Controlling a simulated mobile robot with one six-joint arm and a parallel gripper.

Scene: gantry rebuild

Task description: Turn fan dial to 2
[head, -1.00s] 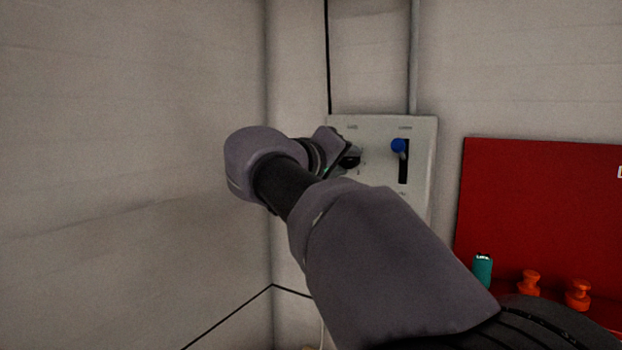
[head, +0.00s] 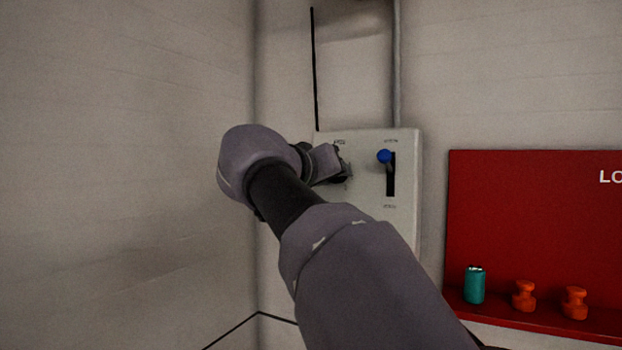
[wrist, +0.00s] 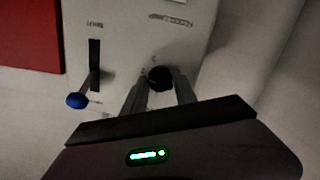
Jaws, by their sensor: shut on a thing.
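The fan dial is a small black round knob (wrist: 159,79) on a pale control panel (head: 404,215). In the wrist view, my gripper (wrist: 160,88) has its two fingers on either side of the dial, shut on it. In the head view, my gripper (head: 340,165) reaches the panel's left part and mostly hides the dial.
A lever with a blue knob (head: 384,156) in a dark vertical slot is right of the dial in the head view. A red board (head: 540,215) with a ledge holds a teal can (head: 475,285) and two orange objects (head: 523,295). A wall is close on the left.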

